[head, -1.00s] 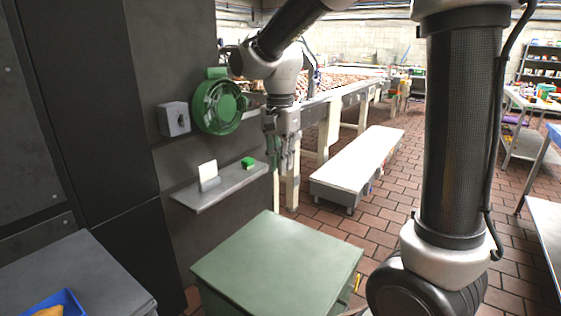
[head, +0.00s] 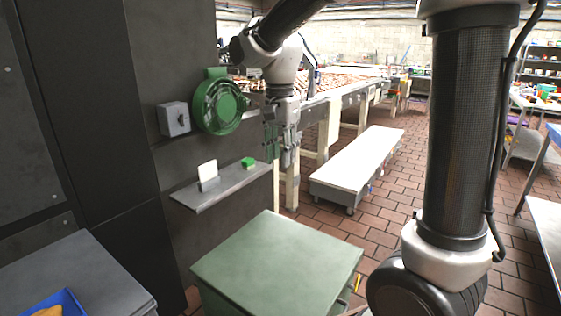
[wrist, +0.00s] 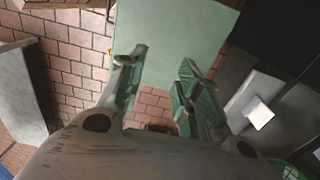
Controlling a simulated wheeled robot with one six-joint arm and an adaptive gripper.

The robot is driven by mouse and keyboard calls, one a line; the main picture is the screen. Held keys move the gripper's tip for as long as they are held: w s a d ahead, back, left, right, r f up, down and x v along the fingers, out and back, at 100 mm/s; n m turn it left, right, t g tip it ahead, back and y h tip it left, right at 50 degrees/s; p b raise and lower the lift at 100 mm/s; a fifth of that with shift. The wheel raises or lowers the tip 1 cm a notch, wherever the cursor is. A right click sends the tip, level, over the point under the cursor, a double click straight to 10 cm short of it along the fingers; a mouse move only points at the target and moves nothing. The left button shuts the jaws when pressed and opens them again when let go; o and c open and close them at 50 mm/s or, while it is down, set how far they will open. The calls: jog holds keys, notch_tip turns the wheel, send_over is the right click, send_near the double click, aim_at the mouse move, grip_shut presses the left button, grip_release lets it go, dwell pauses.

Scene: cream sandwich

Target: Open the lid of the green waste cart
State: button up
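The green waste cart (head: 275,268) stands low in front of me, and its flat green lid lies closed on top. The lid also fills the top middle of the wrist view (wrist: 180,25). My gripper (head: 280,160) hangs pointing down, above and beyond the cart's far edge in the head view. In the wrist view its two fingers (wrist: 165,62) are spread apart with nothing between them. The fingertips overlap the lid's edge there, but I see no clear contact. The cart's front and lower body are mostly hidden.
A shelf (head: 222,188) with a white card and a green block juts from the dark wall, left of my gripper. A grey switch box (head: 174,118) and round green fixture (head: 219,106) are above it. A low white bench (head: 358,165) stands behind. Brick floor is free at right.

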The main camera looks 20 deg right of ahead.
notch_tip(320, 180, up, 10)
dwell(0.3)
jog(key=shift+c, duration=0.2)
